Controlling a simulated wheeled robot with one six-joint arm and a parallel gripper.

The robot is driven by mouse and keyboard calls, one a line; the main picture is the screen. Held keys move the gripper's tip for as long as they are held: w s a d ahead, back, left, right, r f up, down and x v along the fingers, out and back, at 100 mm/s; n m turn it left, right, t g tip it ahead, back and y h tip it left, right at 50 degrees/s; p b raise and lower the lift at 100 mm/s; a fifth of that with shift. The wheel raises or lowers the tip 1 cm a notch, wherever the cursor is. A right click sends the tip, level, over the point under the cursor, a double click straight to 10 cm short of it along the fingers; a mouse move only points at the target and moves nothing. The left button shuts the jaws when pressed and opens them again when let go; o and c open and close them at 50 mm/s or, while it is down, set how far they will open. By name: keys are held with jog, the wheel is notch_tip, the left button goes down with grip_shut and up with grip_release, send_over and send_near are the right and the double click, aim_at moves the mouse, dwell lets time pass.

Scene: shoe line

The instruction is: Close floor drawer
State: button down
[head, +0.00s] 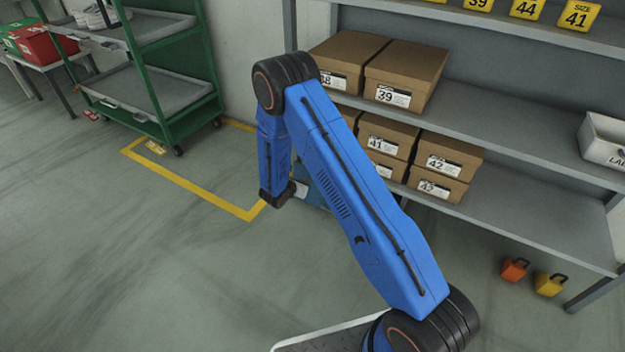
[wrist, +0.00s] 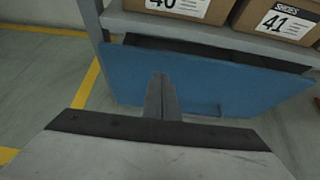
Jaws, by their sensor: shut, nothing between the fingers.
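The floor drawer (wrist: 235,88) shows in the wrist view as a wide blue front panel under the bottom shelf. A dark gap lies behind its top edge, so it stands somewhat out from the shelf unit. A small dark handle (wrist: 218,109) sits low on the panel. My gripper (wrist: 160,77) is shut and empty, its fingers pointing at the panel and overlapping it left of the handle. I cannot tell whether the fingertips touch it. In the head view only a blue bit of the drawer (head: 311,190) shows, with my arm hiding most of it.
Shoe boxes (head: 405,70) fill the grey shelves above. A shelf post (wrist: 94,22) stands at the drawer's left. Orange and yellow padlock-like items (head: 515,269) are at the right. A green cart (head: 165,75) stands back left.

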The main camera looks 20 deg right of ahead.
jog(key=v, duration=0.8)
jog(key=s+d, duration=0.7)
jog(key=s, duration=0.1)
jog(key=d+r+x, duration=0.1)
jog(key=r+x, duration=0.1)
jog(key=x, duration=1.1)
jog(key=shift+w+d+f, duration=0.25)
jog(key=shift+w, duration=0.2)
jog(key=w+d, duration=0.3)
jog(key=shift+w+d+r, duration=0.1)
jog(key=shift+w, duration=0.1)
